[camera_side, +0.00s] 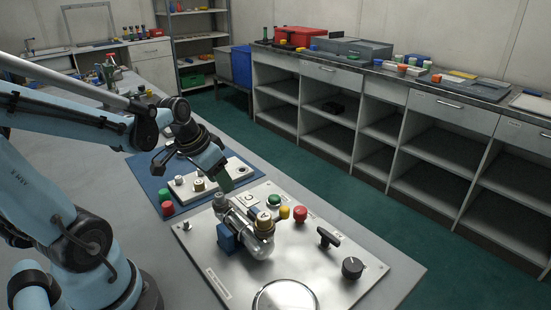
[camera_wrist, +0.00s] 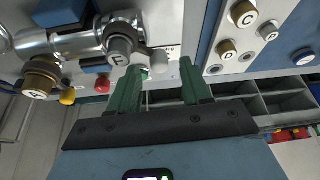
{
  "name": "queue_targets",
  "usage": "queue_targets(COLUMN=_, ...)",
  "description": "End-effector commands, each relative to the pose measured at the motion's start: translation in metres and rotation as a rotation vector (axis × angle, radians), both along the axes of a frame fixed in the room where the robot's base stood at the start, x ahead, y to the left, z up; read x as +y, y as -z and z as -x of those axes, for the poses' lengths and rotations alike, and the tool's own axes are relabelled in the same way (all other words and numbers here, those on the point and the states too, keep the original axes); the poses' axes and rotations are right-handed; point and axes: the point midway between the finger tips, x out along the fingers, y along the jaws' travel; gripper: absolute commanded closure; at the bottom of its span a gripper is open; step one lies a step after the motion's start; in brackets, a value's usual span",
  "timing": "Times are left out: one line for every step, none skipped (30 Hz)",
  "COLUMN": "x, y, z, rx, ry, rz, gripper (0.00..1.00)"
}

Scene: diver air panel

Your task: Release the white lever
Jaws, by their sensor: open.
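My gripper (camera_wrist: 163,66) is open, with its two green fingers apart; in the side view it (camera_side: 222,180) hangs just above the far-left part of the metal panel (camera_side: 330,285). A small rounded white piece, probably the white lever's end (camera_wrist: 159,62), shows between the fingertips in the wrist view, closer to the left finger. Whether it touches that finger I cannot tell. I cannot pick the lever out in the side view. Beside it is the silver pipe valve (camera_side: 258,243) with a grey cap marked F (camera_wrist: 121,47).
The panel also carries a red button (camera_side: 300,213), a yellow knob (camera_side: 284,212), a black T-handle (camera_side: 328,237) and a black dial (camera_side: 352,268). A white block with knobs (camera_side: 185,190) lies on a blue mat (camera_side: 148,172).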

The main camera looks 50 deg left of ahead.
Motion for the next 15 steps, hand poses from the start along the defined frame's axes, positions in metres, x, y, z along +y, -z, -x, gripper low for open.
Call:
queue_targets(x=0.0002, y=0.0034, z=-0.0017, rx=0.0, ry=0.0, rz=0.0, gripper=0.52)
queue_targets(x=0.0003, y=0.0051, z=-0.0024, rx=0.0, ry=0.0, rz=0.0, gripper=0.52)
queue_targets(x=0.0004, y=0.007, z=-0.0031, rx=0.0, ry=0.0, rz=0.0, gripper=0.52)
queue_targets(x=0.0003, y=0.0085, z=-0.0035, rx=0.0, ry=0.0, rz=0.0, gripper=0.52)
queue_targets(x=0.0004, y=0.0096, z=-0.004, rx=0.0, ry=0.0, rz=0.0, gripper=0.52)
queue_targets(x=0.0005, y=0.0107, z=-0.0044, rx=0.0, ry=0.0, rz=-0.001, gripper=0.52)
queue_targets(x=0.0004, y=0.0115, z=-0.0046, rx=0.0, ry=0.0, rz=-0.001, gripper=0.52)
queue_targets(x=0.0004, y=0.0121, z=-0.0048, rx=0.0, ry=0.0, rz=-0.001, gripper=0.52)
queue_targets(x=0.0003, y=0.0127, z=-0.0048, rx=0.0, ry=0.0, rz=-0.001, gripper=0.52)
queue_targets(x=0.0003, y=0.013, z=-0.0049, rx=0.0, ry=0.0, rz=-0.001, gripper=0.52)
queue_targets(x=0.0003, y=0.0132, z=-0.0049, rx=0.0, ry=0.0, rz=-0.001, gripper=0.52)
queue_targets(x=0.0003, y=0.0133, z=-0.005, rx=0.0, ry=0.0, rz=-0.001, gripper=0.52)
queue_targets(x=0.0003, y=0.0133, z=-0.005, rx=0.0, ry=0.0, rz=-0.001, gripper=0.52)
queue_targets(x=0.0003, y=0.0133, z=-0.005, rx=0.0, ry=0.0, rz=-0.001, gripper=0.52)
queue_targets(x=0.0003, y=0.0132, z=-0.005, rx=0.0, ry=0.0, rz=0.0, gripper=0.52)
